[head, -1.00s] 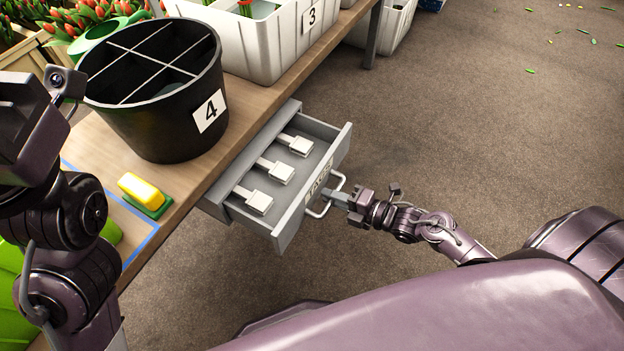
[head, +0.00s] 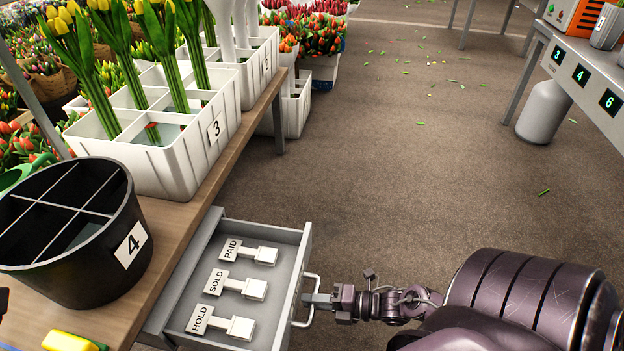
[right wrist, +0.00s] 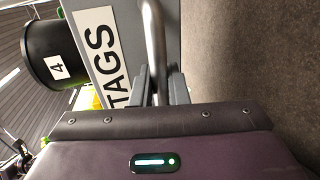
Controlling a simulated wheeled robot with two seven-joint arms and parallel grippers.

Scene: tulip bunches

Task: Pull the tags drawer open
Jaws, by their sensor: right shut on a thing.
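The grey tags drawer (head: 296,262) stands pulled out from under the table in the head view. Three white tags lie in it, reading PAID (head: 247,252), SOLD (head: 236,284) and HOLD (head: 222,322). My right gripper (head: 308,299) is shut on the drawer's metal bar handle (head: 313,288). In the right wrist view the handle (right wrist: 155,45) runs between the two fingers (right wrist: 159,85), beside the white TAGS label (right wrist: 97,45) on the drawer front.
A black divided bucket marked 4 (head: 75,235) and a white crate marked 3 (head: 180,165) with yellow tulips stand on the wooden table (head: 195,215). A yellow block (head: 70,342) shows at the bottom left. The brown floor (head: 420,180) right of the drawer is clear.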

